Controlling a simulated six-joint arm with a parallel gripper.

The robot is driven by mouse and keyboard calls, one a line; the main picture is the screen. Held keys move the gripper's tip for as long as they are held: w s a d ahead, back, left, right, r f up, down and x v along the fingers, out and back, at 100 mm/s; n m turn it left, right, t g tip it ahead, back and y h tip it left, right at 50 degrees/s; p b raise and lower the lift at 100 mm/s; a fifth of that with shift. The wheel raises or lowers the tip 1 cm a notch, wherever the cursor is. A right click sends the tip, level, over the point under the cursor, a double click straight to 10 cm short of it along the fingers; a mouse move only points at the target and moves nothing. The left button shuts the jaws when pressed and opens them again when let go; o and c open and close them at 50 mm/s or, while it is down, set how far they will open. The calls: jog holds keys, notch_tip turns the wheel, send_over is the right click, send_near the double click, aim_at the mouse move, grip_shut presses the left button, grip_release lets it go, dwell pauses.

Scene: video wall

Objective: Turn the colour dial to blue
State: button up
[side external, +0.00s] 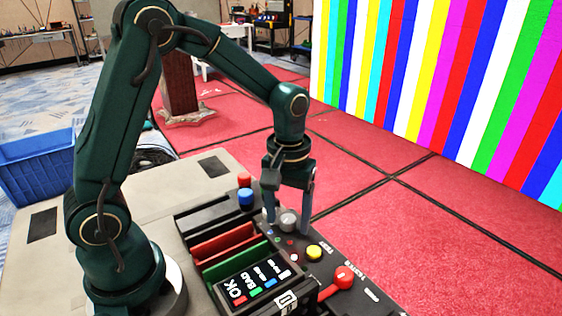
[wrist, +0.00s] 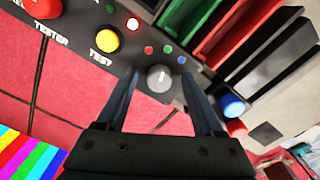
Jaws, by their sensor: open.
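The colour dial is a round grey knob (wrist: 159,78) on the black control panel (wrist: 205,70). A pale mark shows on its face, pointing roughly up in the wrist view, between the green and blue dots. Small red (wrist: 149,50), green (wrist: 167,49) and blue (wrist: 181,60) dots curve around its far side. In the side view the knob (side external: 288,219) sits between my fingers. My gripper (side external: 287,231) points down, open, with one finger on each side of the dial. In the wrist view my gripper (wrist: 159,75) shows gaps between fingers and knob.
A yellow button (side external: 314,252) and a red lever (side external: 341,277) are near the dial. Blue (side external: 245,197) and red (side external: 244,180) buttons stand at the panel's far end. Red and green slotted pieces (side external: 222,243) rise beside it. The video wall (side external: 450,80) shows striped colours.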

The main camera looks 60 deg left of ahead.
grip_shut()
jog(key=shift+m, duration=0.3)
jog(key=m, duration=0.3)
jog(key=shift+m, duration=2)
grip_release()
